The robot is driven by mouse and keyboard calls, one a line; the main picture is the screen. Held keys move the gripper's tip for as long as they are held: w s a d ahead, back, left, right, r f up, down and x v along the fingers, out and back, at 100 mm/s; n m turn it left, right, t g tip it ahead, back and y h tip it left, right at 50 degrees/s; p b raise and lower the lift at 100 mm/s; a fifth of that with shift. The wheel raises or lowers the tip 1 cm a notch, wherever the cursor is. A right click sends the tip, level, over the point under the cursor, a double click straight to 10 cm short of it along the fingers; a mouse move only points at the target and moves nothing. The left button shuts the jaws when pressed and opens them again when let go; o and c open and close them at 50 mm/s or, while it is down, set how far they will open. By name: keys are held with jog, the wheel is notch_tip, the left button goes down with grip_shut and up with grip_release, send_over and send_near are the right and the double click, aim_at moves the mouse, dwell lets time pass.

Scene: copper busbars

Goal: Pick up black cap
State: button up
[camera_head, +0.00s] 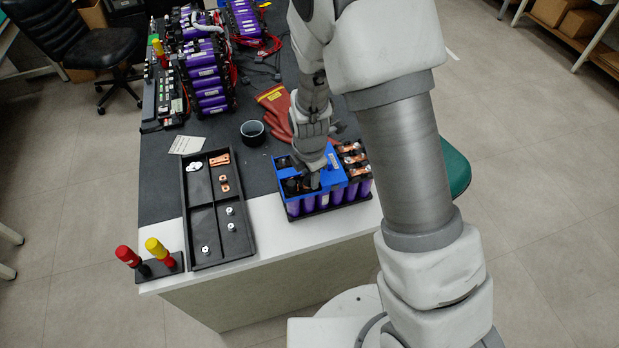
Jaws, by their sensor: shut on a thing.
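A battery pack (350,192) with purple cells and a blue top frame (328,178) sits near the front edge of the table. Other black pieces on the pack (291,187) are too small to tell apart. I cannot tell whether the held cap touches the pack.
A black compartment tray (217,252) with copper busbars (219,160) and several nuts lies to the left. Red and yellow screwdrivers (157,247) stand at the front left corner. A dark cup (252,132) and red gloves (277,105) lie behind the pack.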

grip_shut()
jog(key=shift+r, duration=0.15)
jog(key=shift+r, duration=0.55)
notch_tip(320, 180, up, 3)
jog(key=shift+f, duration=0.15)
jog(key=s+d+r, duration=0.3)
jog(key=d+r, duration=0.4)
jog(key=d, duration=0.4)
jog(key=t+h+b, duration=0.2)
jog(key=h+b, duration=0.2)
jog(key=b, duration=0.6)
send_over(306, 182)
jog(key=shift+n, duration=0.4)
notch_tip(306, 182, down, 5)
jog(key=shift+r, duration=0.15)
notch_tip(306, 182, down, 4)
jog(key=b, duration=0.3)
jog(key=shift+r, duration=0.2)
